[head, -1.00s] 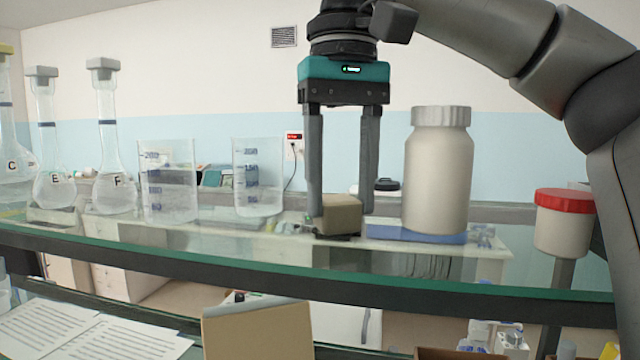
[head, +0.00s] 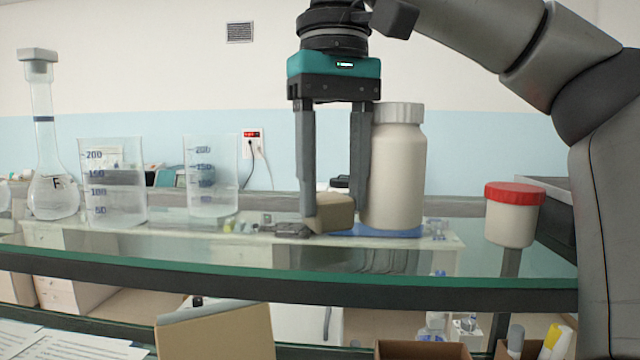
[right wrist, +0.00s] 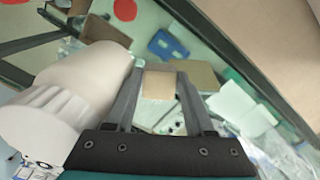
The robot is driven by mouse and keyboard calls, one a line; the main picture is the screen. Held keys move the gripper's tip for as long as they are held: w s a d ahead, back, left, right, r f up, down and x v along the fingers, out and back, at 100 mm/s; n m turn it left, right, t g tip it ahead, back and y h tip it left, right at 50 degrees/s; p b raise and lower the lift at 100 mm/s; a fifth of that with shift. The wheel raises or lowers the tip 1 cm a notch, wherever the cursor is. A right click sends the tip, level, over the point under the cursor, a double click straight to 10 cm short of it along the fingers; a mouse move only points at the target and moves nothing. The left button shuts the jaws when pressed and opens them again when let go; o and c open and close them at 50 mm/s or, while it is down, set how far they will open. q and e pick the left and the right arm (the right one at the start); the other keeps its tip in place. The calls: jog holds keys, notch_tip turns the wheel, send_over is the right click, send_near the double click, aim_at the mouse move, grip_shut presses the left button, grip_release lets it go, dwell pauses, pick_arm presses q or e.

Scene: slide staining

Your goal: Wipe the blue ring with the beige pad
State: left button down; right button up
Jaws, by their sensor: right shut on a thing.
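The beige pad (head: 334,214) is a small block between the fingertips of my right gripper (head: 332,208). It is low over the glass shelf; I cannot tell if it touches the glass. It also shows in the right wrist view (right wrist: 158,85). My right gripper is shut on it, pointing down. The blue ring (head: 388,231) shows as a blue patch at the foot of a white bottle (head: 397,175), just right of the pad. Most of it is hidden by the bottle. One gripper finger overlaps the bottle's left edge in the head view. My left gripper is out of view.
Two clear beakers (head: 112,185) (head: 211,178) and a flask (head: 52,185) stand on the shelf to the left. A red-lidded jar (head: 513,220) stands to the right. The glass shelf (head: 450,285) has a dark front edge. There is free glass between beakers and pad.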

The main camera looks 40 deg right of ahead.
jog(key=shift+a, duration=0.15)
jog(key=shift+w+a+r, duration=0.15)
jog(key=shift+w+a, duration=0.1)
jog(key=shift+a, duration=0.05)
jog(key=shift+w+a, duration=0.9)
jog(key=shift+w, duration=0.2)
jog(key=shift+w+a, duration=0.9)
jog(key=shift+w, duration=0.15)
notch_tip(320, 180, up, 6)
jog(key=shift+f, duration=0.1)
